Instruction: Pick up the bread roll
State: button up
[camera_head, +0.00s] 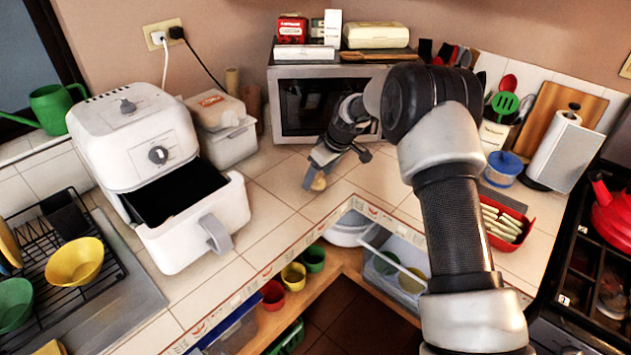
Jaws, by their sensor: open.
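A small tan rounded thing, which looks like the bread roll (319,183), is on the tiled counter in front of the microwave. My gripper (314,178) reaches down to it from the upper right. The jaws are open, with one finger to the left of the roll. The gripper covers part of the roll, and I cannot tell whether the fingers touch it.
A white air fryer (133,133) with its drawer (233,205) pulled out stands left. The microwave (305,105) is behind my gripper. A red tray (507,224) lies right. The counter edge drops to a shelf with bowls. Bare counter (268,190) lies left of the roll.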

jog(key=shift+w+a+f, duration=0.15)
jog(key=shift+f, duration=0.5)
jog(key=c, duration=1.1)
